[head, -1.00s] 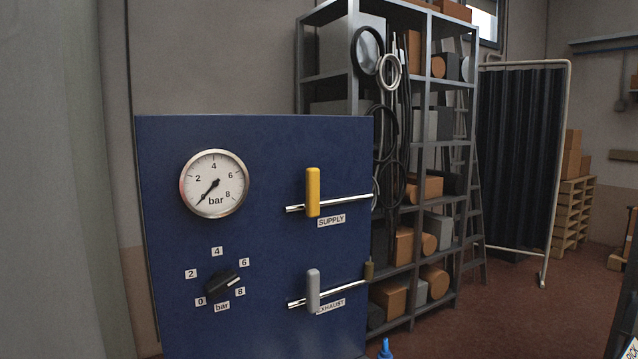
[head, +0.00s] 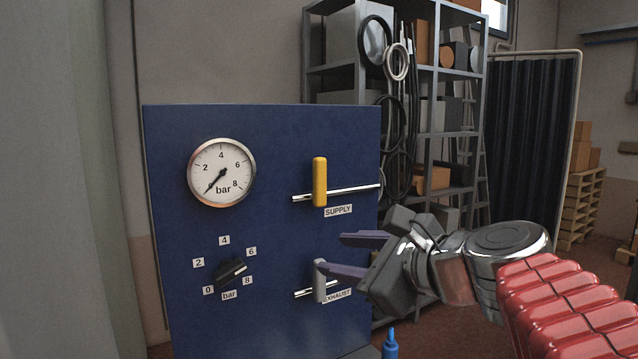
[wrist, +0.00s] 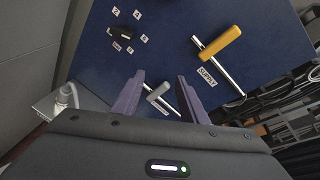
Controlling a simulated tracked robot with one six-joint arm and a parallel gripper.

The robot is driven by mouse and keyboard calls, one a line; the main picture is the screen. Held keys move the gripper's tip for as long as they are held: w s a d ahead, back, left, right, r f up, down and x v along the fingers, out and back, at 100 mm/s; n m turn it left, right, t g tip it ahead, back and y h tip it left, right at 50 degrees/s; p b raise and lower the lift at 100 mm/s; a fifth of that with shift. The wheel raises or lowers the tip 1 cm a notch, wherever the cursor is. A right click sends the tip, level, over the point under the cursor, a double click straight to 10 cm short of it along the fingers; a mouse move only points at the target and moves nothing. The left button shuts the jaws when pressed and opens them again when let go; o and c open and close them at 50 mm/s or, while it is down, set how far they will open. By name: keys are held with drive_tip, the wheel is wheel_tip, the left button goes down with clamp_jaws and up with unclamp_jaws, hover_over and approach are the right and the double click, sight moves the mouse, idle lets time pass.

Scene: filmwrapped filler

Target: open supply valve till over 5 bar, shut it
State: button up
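The supply valve's yellow handle (head: 320,182) stands upright across its horizontal pipe on the blue panel (head: 265,140); it also shows in the wrist view (wrist: 217,47). The bar gauge (head: 222,173) has its needle at the low end, near 0. The grey exhaust handle (head: 319,281) is upright across its pipe, below the supply valve. My gripper (head: 332,251) is open and empty, right of and slightly above the exhaust handle in the head view. In the wrist view the exhaust handle (wrist: 158,92) shows between the spread fingers (wrist: 160,78); contact cannot be told.
A dark knob (head: 231,271) on the panel points between 6 and 8. A blue bottle tip (head: 390,343) shows at the bottom. A loaded shelf (head: 425,100) and a dark curtain screen (head: 527,140) stand behind. Free room lies in front of the panel's upper part.

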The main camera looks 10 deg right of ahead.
drive_tip(key=w+d+r+m+t, duration=0.3)
drive_tip(key=r+m, duration=0.4)
drive_tip(key=r, duration=0.3)
drive_tip(key=shift+d+m+t, duration=0.3)
drive_tip(key=shift+d, duration=0.6)
drive_tip(key=shift+w, duration=0.2)
